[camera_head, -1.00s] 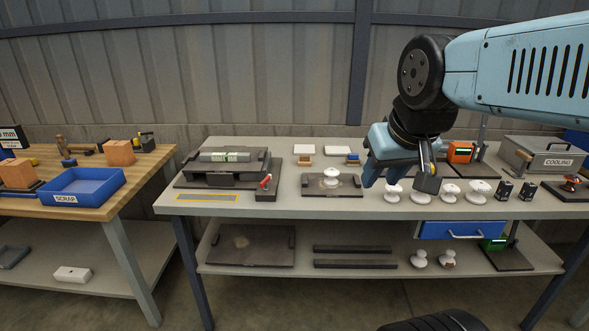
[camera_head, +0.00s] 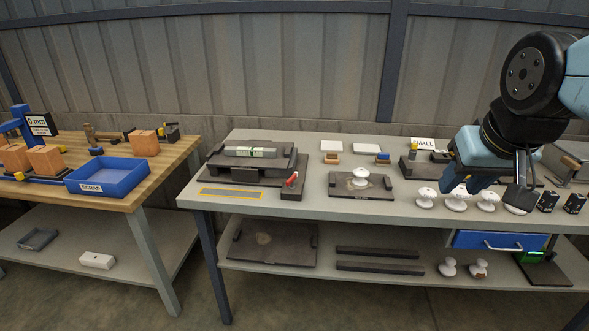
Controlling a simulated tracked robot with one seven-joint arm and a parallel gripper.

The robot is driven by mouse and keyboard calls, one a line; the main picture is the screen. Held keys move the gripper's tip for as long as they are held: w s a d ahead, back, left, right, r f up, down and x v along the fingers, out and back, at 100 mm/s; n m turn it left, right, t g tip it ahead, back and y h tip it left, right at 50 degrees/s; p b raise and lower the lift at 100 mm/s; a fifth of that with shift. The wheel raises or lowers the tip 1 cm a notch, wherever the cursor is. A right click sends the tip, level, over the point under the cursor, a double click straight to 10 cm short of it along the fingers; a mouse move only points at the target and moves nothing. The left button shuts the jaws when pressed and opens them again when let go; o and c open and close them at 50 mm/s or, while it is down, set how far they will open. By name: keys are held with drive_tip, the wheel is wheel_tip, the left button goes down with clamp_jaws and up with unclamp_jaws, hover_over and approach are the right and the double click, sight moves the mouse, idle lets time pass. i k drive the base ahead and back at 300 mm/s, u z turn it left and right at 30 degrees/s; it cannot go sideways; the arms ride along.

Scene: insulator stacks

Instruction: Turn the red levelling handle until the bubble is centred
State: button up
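The red levelling handle (camera_head: 291,179) stands up, tilted, from a small dark block at the right front of the levelling fixture (camera_head: 214,165) on the grey bench. A spirit level with a green vial (camera_head: 255,152) lies on top of the fixture. The bubble is too small to place. My gripper (camera_head: 498,193) hangs over the right part of the bench, well to the right of the handle and apart from it. Its fingers point down near the white insulators; whether they are open or shut does not show clearly.
A dark plate (camera_head: 341,190) with one white insulator (camera_head: 361,178) lies right of the handle. Several white insulators (camera_head: 426,198) stand farther right. A yellow-edged strip (camera_head: 231,193) lies in front of the fixture. A blue scrap tray (camera_head: 107,184) sits on the wooden table at left.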

sight(290, 182)
drive_tip(key=z, duration=0.05)
drive_tip(key=i, duration=1)
drive_tip(key=u, duration=0.1)
